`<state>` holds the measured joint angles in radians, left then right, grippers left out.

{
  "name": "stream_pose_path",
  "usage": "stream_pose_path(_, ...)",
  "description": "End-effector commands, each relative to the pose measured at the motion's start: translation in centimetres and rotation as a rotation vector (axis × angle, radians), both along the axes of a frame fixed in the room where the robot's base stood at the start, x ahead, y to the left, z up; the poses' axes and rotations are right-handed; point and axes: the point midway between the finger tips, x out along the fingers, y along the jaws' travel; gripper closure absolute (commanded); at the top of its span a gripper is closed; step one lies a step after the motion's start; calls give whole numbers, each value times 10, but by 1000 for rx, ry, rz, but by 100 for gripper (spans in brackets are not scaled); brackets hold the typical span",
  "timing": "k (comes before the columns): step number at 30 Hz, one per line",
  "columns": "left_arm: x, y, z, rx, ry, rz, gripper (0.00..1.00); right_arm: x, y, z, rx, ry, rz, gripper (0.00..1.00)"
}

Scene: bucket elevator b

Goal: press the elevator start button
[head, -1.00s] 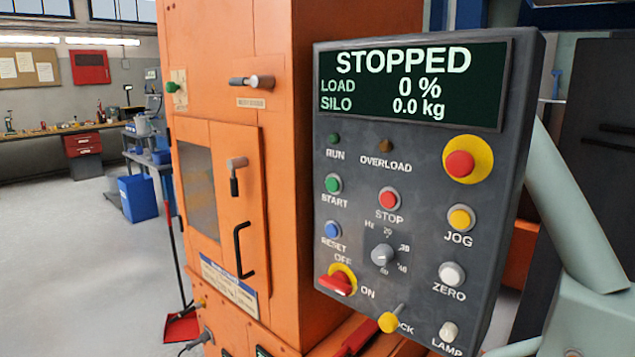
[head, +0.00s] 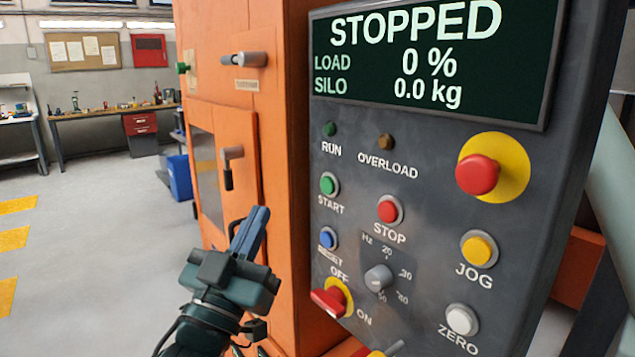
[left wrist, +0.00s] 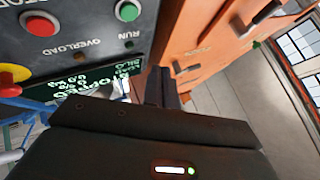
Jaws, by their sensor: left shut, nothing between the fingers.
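The green START button (head: 328,185) is on the left side of the grey control panel (head: 440,235), below the RUN lamp (head: 330,129). It also shows at the top of the left wrist view (left wrist: 127,10). The display (head: 430,62) reads STOPPED, load 0 % and silo 0.0 kg. My left gripper (head: 259,212) is shut and empty, with its fingers pointing up. In the head view it is left of and below the START button, in front of the orange housing, and apart from the button. My right gripper is out of view.
The red STOP button (head: 388,210) is right of START, and the blue RESET button (head: 327,238) is below it. A red emergency button (head: 478,175) on yellow and a red OFF/ON switch (head: 330,300) stick out. The orange housing (head: 275,120) stands to the left.

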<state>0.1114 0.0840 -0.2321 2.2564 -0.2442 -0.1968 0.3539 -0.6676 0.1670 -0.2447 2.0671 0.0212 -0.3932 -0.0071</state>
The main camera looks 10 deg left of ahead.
Motion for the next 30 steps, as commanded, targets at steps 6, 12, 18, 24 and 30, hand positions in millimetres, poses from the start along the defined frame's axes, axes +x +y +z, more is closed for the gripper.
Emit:
stream_pose_path(6,-3,0,14,-7,-37,-3,100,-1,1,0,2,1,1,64)
stream_pose_path(12,-3,0,14,-7,-37,-3,100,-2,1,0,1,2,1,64)
stream_pose_path(18,0,-2,13,-9,-36,-4,100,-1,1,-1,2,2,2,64)
stream_pose_path(24,15,-17,12,-10,-36,-4,100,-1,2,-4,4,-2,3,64)
stream_pose_path(30,36,-38,12,-10,-37,-4,100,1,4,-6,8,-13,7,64)
